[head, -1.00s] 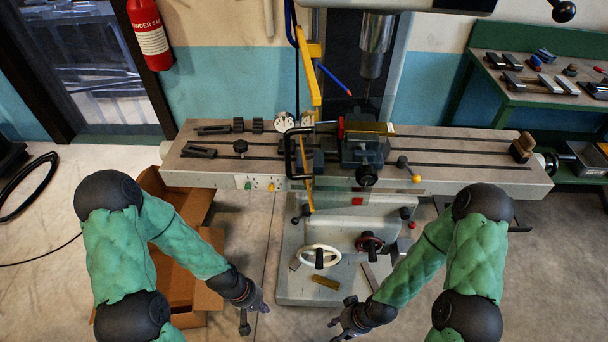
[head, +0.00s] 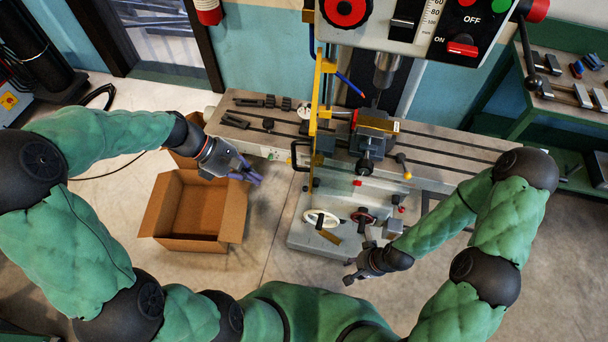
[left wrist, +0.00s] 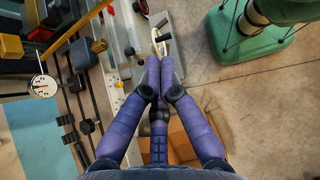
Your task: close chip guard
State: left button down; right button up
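The chip guard has a yellow upright frame (head: 315,95) beside the milling machine's vise, with a black handle (head: 293,153) on its left side. Its clear panel is hard to make out, so I cannot tell its exact angle. My left gripper (head: 252,177) is left of the handle and apart from it, above the floor in front of the table. In the left wrist view its purple fingers (left wrist: 157,82) are together with nothing between them. My right gripper (head: 352,276) is low, in front of the machine base; its fingers are too small to judge.
The vise (head: 371,140) sits on the long machine table (head: 455,155). A white handwheel (head: 321,218) is below it. An open cardboard box (head: 195,210) stands on the floor under my left gripper. A control panel (head: 425,28) overhangs at the top.

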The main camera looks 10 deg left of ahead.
pick_arm(q)
jog(key=w+d+f, duration=0.1)
jog(key=d+f, duration=0.2)
jog(key=d, duration=0.8)
jog(key=shift+f+n+b, duration=0.2)
jog(key=shift+n+b, duration=0.1)
jog(key=shift+b, duration=0.1)
pick_arm(e)
jog(key=shift+d, duration=0.2)
pick_arm(q)
jog(key=shift+d, duration=0.2)
